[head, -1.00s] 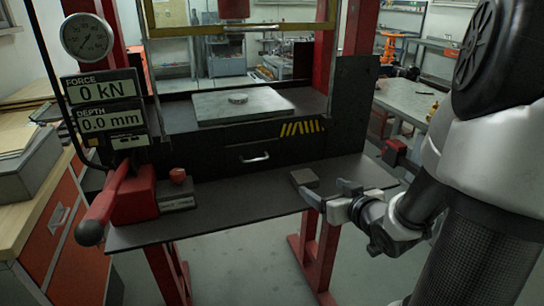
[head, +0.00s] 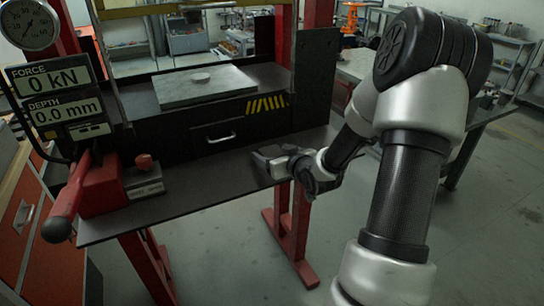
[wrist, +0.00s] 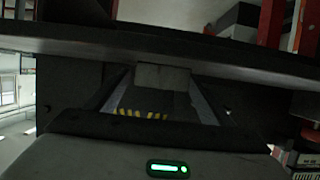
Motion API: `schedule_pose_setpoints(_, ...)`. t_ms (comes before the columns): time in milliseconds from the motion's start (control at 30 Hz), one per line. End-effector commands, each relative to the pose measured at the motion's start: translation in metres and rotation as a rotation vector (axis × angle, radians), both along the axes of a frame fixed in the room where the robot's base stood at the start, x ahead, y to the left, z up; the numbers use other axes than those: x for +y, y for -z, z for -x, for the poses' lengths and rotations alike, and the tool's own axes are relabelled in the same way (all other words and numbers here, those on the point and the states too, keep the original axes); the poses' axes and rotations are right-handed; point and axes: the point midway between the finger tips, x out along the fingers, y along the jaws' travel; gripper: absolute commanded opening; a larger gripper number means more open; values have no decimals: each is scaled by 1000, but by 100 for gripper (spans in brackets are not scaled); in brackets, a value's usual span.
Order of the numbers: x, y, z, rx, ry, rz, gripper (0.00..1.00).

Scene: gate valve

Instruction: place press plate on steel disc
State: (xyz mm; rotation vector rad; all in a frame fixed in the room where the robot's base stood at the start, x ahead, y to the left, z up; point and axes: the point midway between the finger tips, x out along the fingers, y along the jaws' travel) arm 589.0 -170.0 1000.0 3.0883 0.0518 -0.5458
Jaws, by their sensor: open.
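The press plate (wrist: 163,77) is a small grey block on the front shelf; in the wrist view it lies between the tips of my two fingers. I cannot tell whether either finger touches it. In the head view my gripper (head: 264,157) is low over the right part of the shelf, and the plate is largely hidden there or cannot be told from the fingers. My gripper is open.
The dark shelf (head: 205,180) is mostly bare. A red-handled lever (head: 75,195) and a block with a red knob (head: 144,175) stand at its left. Displays (head: 52,93) read 0 kN and 0.0 mm.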

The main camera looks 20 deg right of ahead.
Motion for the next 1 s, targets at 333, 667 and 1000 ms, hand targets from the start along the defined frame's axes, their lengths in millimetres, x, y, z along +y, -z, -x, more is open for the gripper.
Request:
schedule_pose_setpoints(333, 1, 4, -10, 1, -1, 1, 75)
schedule_pose_setpoints(667, 1, 3, -10, 0, 0, 1, 21)
schedule_pose_setpoints(1000, 0, 0, -11, -8, -1, 3, 0)
